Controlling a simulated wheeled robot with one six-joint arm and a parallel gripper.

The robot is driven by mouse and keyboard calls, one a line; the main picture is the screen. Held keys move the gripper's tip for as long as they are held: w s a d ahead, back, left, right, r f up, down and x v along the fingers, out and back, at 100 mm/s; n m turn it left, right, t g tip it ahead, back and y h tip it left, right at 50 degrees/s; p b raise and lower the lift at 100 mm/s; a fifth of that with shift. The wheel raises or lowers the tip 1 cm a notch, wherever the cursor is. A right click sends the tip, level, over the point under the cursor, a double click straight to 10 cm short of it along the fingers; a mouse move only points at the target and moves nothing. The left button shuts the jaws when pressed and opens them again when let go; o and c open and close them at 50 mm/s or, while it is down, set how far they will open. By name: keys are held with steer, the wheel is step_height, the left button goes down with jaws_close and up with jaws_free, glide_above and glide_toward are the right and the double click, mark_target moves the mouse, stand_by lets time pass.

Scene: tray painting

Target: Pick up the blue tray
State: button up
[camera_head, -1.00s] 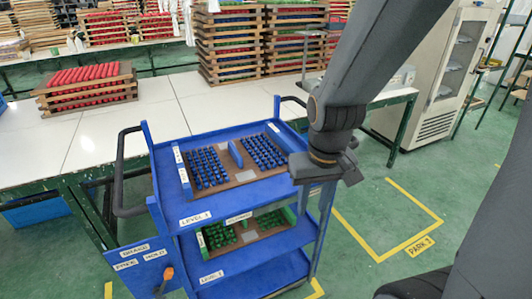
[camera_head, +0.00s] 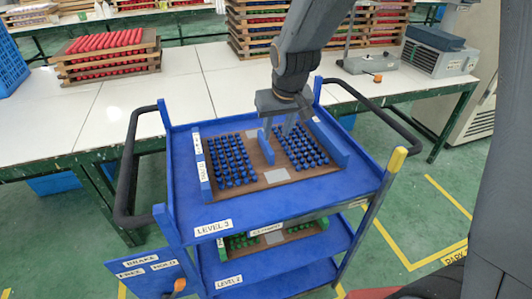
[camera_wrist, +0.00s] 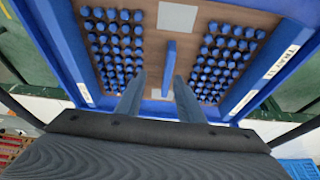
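The blue tray (camera_head: 258,162) lies on the top shelf of the blue cart (camera_head: 300,204). It has a brown base, blue side walls and two blocks of blue pegs. It also fills the upper wrist view (camera_wrist: 215,14). An upright blue handle plate (camera_wrist: 169,62) stands between the peg blocks. My gripper (camera_head: 280,125) is above the tray near its far side. In the wrist view my gripper (camera_wrist: 158,98) is open, its two grey fingers apart with nothing held. The handle appears just beyond the fingertips, nearer the right one; exact depth is unclear.
A second tray with green pegs (camera_head: 240,241) sits on the cart's lower shelf. Black handles flank the cart. Behind stands a white worktable (camera_head: 110,112) with red-filled racks (camera_head: 105,55) and a grey machine (camera_head: 435,55). Green floor lies open to the right.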

mark_target(266, 146)
steer(key=shift+w+a+f, duration=0.15)
steer(key=shift+w+a, duration=0.25)
steer(key=shift+a, duration=0.2)
steer(key=shift+w+a+f, duration=0.1)
steer(key=shift+w+a, duration=0.3)
steer(key=shift+a, duration=0.2)
steer(key=shift+w+a+f+n, duration=0.2)
steer(key=shift+a+n, duration=0.1)
steer(key=shift+d+p+x, duration=0.1)
steer(key=shift+p+x, duration=0.35)
steer(key=shift+x, duration=0.9)
steer(key=shift+d+p+x, duration=0.15)
steer(key=shift+p+x, duration=0.25)
steer(key=shift+x, duration=1.8)
jaws_close()
